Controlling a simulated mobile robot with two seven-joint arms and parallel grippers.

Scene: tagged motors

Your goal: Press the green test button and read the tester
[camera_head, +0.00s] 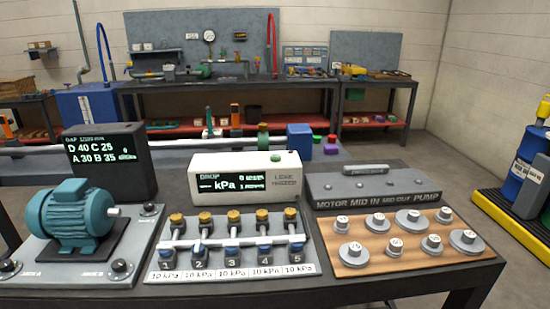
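The white leak tester (246,170) stands upright in the middle of the near bench, behind the manifold board. A small round green button (275,157) sits on its top, right of the middle, and nothing covers it. Its dark screen (229,181) shows DROP and large dashes with kPa. The small lines at its right are too blurred to read surely. Neither of my grippers shows in the head view.
A manifold board (234,262) with five numbered valves, each labelled 10 kPa, lies before the tester. A teal motor (72,215) and a black gap display (110,160) stand left. A wooden weight board (401,241) and grey block (375,186) are right.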

